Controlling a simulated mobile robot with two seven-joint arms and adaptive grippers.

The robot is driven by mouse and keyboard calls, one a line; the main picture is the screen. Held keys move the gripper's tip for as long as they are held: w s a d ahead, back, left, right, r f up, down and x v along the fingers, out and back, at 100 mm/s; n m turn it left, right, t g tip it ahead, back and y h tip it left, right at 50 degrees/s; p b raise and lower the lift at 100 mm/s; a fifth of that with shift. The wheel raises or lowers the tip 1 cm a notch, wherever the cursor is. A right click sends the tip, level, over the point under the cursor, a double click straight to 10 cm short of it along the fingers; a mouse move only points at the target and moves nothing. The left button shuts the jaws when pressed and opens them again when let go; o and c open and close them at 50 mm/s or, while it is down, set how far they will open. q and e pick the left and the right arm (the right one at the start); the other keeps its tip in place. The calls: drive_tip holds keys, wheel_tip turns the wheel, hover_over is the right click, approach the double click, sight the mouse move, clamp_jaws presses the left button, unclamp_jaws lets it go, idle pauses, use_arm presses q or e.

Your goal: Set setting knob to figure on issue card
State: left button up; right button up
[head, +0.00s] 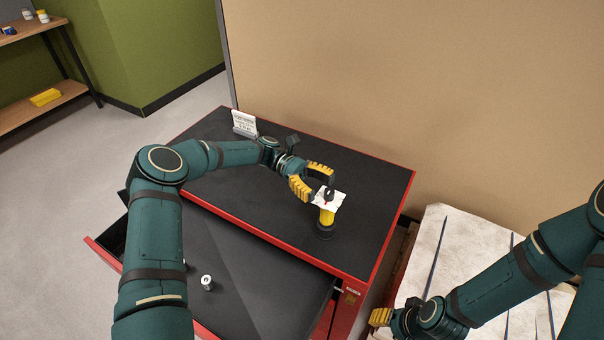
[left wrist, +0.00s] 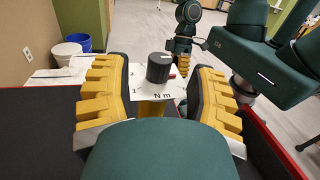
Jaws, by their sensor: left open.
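The black setting knob (head: 329,194) sits on a white dial plate (head: 319,201), on a yellow post (head: 326,217) with a dark base. In the left wrist view the knob (left wrist: 158,68) has a light line on top, a red mark at its right and "N m" on the plate (left wrist: 140,92). My left gripper (head: 319,178) is open, its yellow fingers on either side of the knob with gaps showing. The white issue card (head: 243,122) stands at the bench's far left; its print is too small to read. My right gripper (head: 385,320) is low at right, partly hidden.
The dial stands on a red cabinet's black top (head: 345,170). An open drawer (head: 255,290) below holds a small metallic item (head: 207,283). White wrapped blocks (head: 450,250) lie at right; a tan partition (head: 420,90) stands behind.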

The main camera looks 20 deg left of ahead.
use_arm(q)
drive_tip(key=v, duration=0.8)
drive_tip(key=shift+a, duration=0.3)
drive_tip(key=shift+w, duration=0.1)
